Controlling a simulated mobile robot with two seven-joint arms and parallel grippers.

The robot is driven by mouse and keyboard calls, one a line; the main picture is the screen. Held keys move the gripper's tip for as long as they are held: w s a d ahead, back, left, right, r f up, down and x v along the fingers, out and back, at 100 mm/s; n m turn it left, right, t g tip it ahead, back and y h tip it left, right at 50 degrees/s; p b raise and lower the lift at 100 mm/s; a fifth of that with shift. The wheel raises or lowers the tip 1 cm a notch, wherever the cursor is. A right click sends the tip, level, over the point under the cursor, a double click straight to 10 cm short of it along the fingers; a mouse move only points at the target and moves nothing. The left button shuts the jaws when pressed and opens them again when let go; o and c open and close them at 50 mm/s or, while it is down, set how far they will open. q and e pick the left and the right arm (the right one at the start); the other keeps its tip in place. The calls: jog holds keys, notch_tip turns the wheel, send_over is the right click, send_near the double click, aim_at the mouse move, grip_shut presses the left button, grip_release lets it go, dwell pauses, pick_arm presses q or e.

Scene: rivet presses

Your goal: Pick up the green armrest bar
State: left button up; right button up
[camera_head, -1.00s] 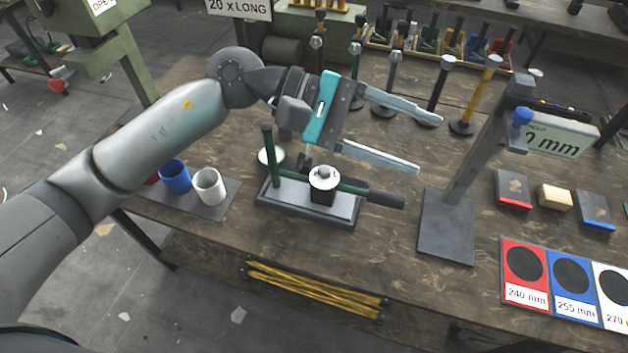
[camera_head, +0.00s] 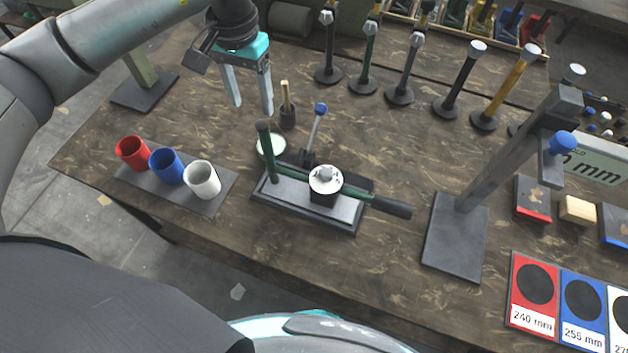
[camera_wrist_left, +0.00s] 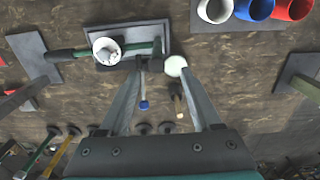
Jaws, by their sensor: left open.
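A green bar (camera_head: 356,193) with a black grip lies across a grey fixture (camera_head: 330,222) at the table's middle. A dark green upright (camera_head: 267,150) stands at its left end. A white round-topped piece (camera_head: 326,179) sits over the bar's middle and hides part of it. The bar also shows in the left wrist view (camera_wrist_left: 84,52), at upper left. My left gripper (camera_head: 253,106) is open and empty, pointing down behind and left of the fixture, apart from the bar. The left wrist view shows its spread fingers (camera_wrist_left: 162,76). My right gripper is not in view.
Red, blue and white cups (camera_head: 201,179) stand at left. A blue-tipped lever (camera_head: 316,122), wooden-handled tool (camera_head: 287,105) and white disc (camera_head: 271,146) stand behind the fixture. A grey stand (camera_head: 455,237) rises at right. Several upright bars (camera_head: 404,70) line the back.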

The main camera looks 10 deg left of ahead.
aim_at(262, 123)
pick_arm(q)
notch_tip(262, 123, down, 5)
jog(key=shift+w+d+f+p, duration=0.15)
jog(key=shift+f+p, duration=0.2)
jog(key=shift+f, duration=1)
jog(key=shift+w+d+f+p, duration=0.15)
jog(key=shift+f+p, duration=0.2)
jog(key=shift+f, duration=1)
grip_shut()
jog(key=shift+w+r, duration=0.1)
